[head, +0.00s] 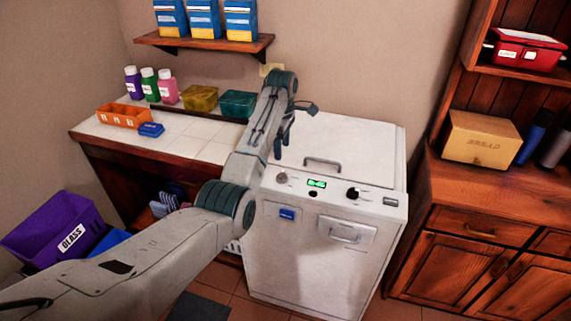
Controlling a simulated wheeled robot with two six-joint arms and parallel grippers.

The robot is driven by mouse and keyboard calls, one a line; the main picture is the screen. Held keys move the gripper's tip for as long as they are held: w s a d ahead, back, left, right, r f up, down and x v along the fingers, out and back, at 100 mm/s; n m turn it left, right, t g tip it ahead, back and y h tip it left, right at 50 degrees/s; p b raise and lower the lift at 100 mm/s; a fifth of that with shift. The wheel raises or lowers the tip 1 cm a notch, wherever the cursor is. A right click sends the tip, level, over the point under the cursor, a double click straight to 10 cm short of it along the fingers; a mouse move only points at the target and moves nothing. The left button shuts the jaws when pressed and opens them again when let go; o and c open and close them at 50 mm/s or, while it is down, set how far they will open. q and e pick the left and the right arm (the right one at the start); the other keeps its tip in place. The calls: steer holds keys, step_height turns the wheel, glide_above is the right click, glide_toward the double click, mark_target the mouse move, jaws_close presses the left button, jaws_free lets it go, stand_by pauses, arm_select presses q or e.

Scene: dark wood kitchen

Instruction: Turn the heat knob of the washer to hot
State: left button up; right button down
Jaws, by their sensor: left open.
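The white washer (325,240) stands in the middle, its lid closed with a grey handle on top. Its front panel carries a grey knob (282,178) at the left, a lit green display (317,184), and a black knob (352,194) to the right. A small dark button sits under the display. The labels are too small to read, so I cannot tell which knob is for heat. My left gripper (281,138) is open and empty, pointing down over the washer's left rear part, above and behind the grey knob, touching neither knob. My right gripper is out of view.
A tiled counter (205,128) with bottles and boxes is at the left. A purple bin (45,228) labelled GLASS stands at lower left. A wooden cabinet (490,225) with a bread box (481,139) is right of the washer. The washer's lid is clear.

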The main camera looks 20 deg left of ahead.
arm_select(q)
steer(key=p, duration=0.2)
glide_above(282, 173)
steer(key=f, duration=0.5)
steer(key=shift+s, duration=0.3)
steer(key=f, duration=0.4)
steer(key=shift+w+f, duration=0.15)
steer(key=shift+w, duration=0.1)
steer(key=shift+f, duration=0.4)
steer(key=shift+s, duration=0.1)
steer(key=c, duration=1)
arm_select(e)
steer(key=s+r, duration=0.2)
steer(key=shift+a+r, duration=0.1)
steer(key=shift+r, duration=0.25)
